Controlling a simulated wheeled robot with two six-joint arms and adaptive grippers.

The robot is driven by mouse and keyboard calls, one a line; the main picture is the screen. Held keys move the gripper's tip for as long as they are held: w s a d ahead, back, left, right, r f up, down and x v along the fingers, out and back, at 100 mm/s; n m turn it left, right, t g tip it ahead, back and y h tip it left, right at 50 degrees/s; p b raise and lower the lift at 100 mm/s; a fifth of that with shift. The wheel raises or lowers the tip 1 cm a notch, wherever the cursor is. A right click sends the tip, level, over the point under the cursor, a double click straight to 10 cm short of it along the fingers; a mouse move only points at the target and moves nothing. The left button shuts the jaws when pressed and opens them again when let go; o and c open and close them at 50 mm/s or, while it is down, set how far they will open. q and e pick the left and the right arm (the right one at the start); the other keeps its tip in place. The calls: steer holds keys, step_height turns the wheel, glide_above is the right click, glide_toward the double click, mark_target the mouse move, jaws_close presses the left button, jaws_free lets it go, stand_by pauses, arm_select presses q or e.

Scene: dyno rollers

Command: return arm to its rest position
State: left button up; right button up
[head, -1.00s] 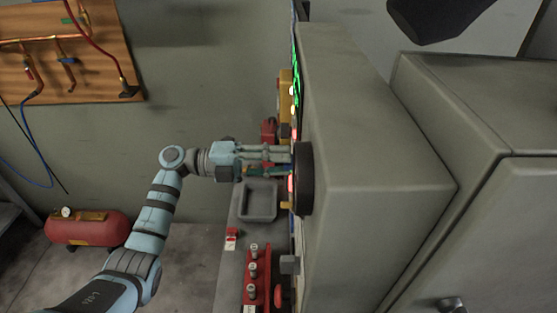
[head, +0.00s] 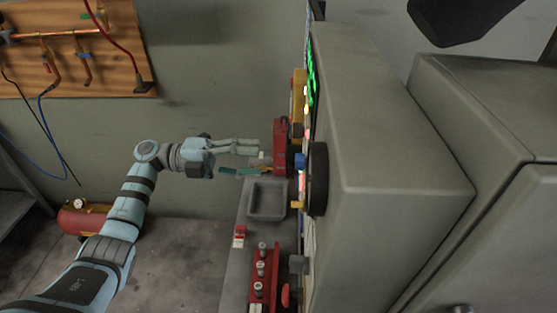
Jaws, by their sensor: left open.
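My left arm (head: 130,205) reaches in from the lower left of the head view. My left gripper (head: 250,157) is open and points right, toward the control panel, which shows edge-on. Its fingertips are at the left of a red block-like part (head: 281,147) and above a grey tray (head: 267,199). A gap separates the gripper from the panel, and I see nothing held in it. My right gripper is not in view.
A large grey cabinet (head: 400,150) fills the right side. A red rack (head: 263,275) with several knobs stands on the bench. A wooden board (head: 75,50) with copper pipes hangs upper left. A red tank (head: 80,219) sits on the floor. Free room lies between wall and bench.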

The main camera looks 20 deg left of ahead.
arm_select(q)
steer(key=v, duration=0.3)
steer(key=shift+a, duration=0.15)
